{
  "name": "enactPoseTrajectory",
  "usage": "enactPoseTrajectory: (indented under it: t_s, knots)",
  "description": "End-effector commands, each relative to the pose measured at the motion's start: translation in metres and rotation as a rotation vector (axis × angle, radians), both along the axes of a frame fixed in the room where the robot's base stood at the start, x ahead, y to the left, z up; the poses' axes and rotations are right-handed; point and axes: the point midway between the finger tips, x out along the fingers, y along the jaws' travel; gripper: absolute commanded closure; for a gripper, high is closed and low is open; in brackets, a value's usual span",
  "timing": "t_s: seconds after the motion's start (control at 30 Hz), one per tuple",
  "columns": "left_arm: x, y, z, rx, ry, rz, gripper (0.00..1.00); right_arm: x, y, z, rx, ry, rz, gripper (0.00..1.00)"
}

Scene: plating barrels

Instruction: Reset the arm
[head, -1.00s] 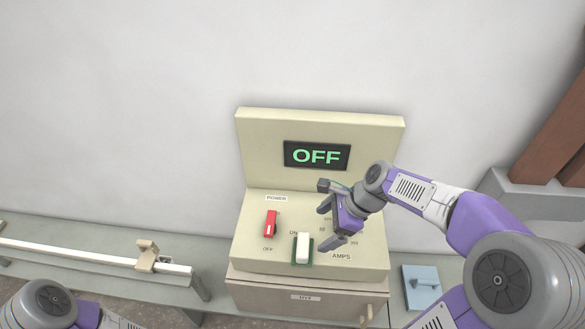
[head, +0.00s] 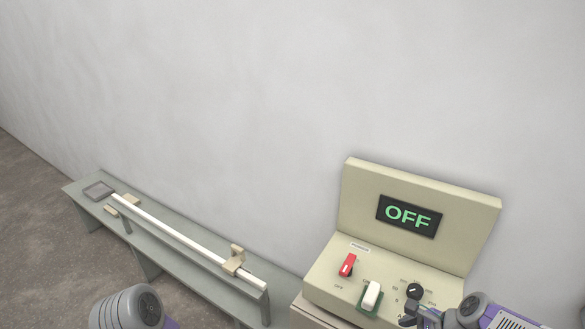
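My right gripper (head: 412,318) is at the bottom edge, in front of the cream control panel's right part. It is small and partly cut off by the frame, so I cannot tell how far its fingers are apart. I see nothing held in it. My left arm (head: 130,308) shows only as a grey and purple link at the bottom left; its gripper is out of view.
The control panel (head: 365,180) shows OFF on its display (head: 408,215). It has a red power switch (head: 347,266), a white switch (head: 371,295) and a black knob (head: 414,290). A grey bench (head: 185,262) with a white rail (head: 170,232) stands left. The wall behind is bare.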

Motion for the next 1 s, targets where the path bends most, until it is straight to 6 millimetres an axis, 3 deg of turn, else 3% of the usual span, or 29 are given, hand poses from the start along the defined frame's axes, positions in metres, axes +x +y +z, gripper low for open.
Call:
enactPoseTrajectory:
  t_s: [0.27,0.37,0.5,0.7,0.83,1.0]
  knots:
    - [0.000,0.000,-0.013,0.000,0.000,-0.001,0.57,0.007,0.026,-0.091,-0.116,-0.038,0.311,0.00]
    - [0.000,0.000,-0.019,0.000,0.000,0.000,0.57,0.004,0.043,-0.137,-0.163,-0.068,0.488,0.00]
    - [0.001,0.000,-0.029,0.000,-0.001,0.000,0.57,-0.012,0.075,-0.207,-0.219,-0.136,0.793,0.00]
    - [0.001,0.000,-0.041,0.000,-0.001,0.000,0.57,-0.050,0.124,-0.284,-0.252,-0.273,1.205,0.00]
    - [0.000,0.000,-0.046,0.000,0.000,0.000,0.57,-0.073,0.148,-0.313,-0.255,-0.358,1.391,0.00]
    - [0.001,0.000,-0.048,0.000,-0.001,0.000,0.57,-0.087,0.163,-0.326,-0.259,-0.422,1.503,0.00]
